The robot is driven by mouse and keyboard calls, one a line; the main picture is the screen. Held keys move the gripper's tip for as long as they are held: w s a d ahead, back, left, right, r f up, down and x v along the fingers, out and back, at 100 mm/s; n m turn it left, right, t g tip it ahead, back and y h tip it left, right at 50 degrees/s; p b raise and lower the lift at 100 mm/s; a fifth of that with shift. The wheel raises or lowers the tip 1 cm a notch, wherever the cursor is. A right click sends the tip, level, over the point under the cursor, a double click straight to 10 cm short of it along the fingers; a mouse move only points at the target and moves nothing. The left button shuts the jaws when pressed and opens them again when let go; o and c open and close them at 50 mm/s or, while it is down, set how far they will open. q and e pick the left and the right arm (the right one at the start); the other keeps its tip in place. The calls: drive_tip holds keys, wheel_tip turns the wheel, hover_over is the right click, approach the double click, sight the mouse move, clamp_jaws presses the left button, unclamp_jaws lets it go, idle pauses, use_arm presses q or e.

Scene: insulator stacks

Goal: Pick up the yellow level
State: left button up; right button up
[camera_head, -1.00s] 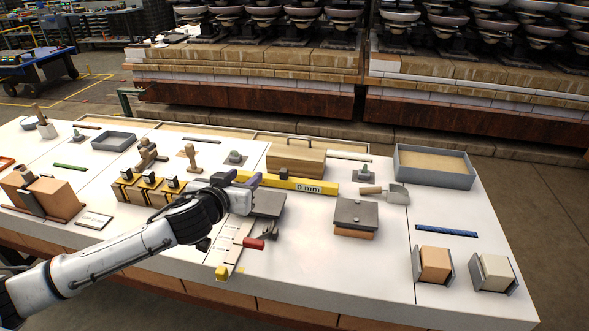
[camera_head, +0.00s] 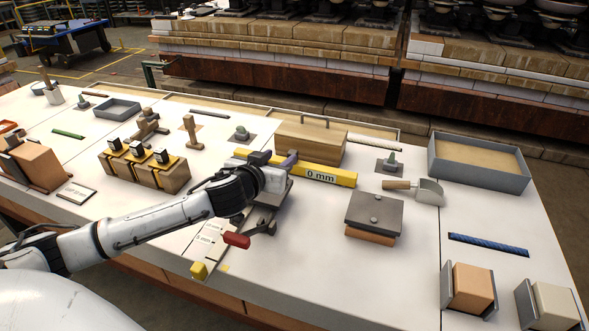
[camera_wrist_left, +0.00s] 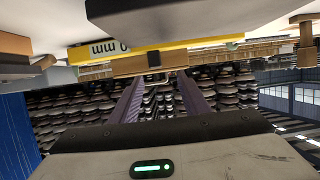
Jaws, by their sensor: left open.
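The yellow level (camera_head: 335,177) is a long bar marked "0 mm", lying across the table's middle in front of a wooden box. My left gripper (camera_head: 275,160) is at the level's left-middle part, its purple fingers apart, with the wrist covering part of the bar. In the left wrist view, which looks inverted, the level (camera_wrist_left: 190,46) crosses the upper part, beyond the tips of the two open fingers (camera_wrist_left: 160,76). Nothing shows between the fingers. Whether they touch the level I cannot tell. My right gripper is not in view.
The wooden box (camera_head: 310,143) with a handle stands behind the level. A grey-lidded block (camera_head: 374,212) and a trowel (camera_head: 428,191) are to the right. A red-handled tool (camera_head: 236,240) lies near my wrist.

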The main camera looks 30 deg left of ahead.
sight(292, 152)
use_arm(q)
drive_tip(key=shift+d+x, duration=0.2)
drive_tip(key=shift+x, duration=1.35)
drive_tip(key=shift+d+x, duration=0.2)
drive_tip(key=shift+x, duration=1.35)
drive_tip(key=shift+f, duration=0.2)
clamp_jaws()
drive_tip(key=shift+r, duration=0.1)
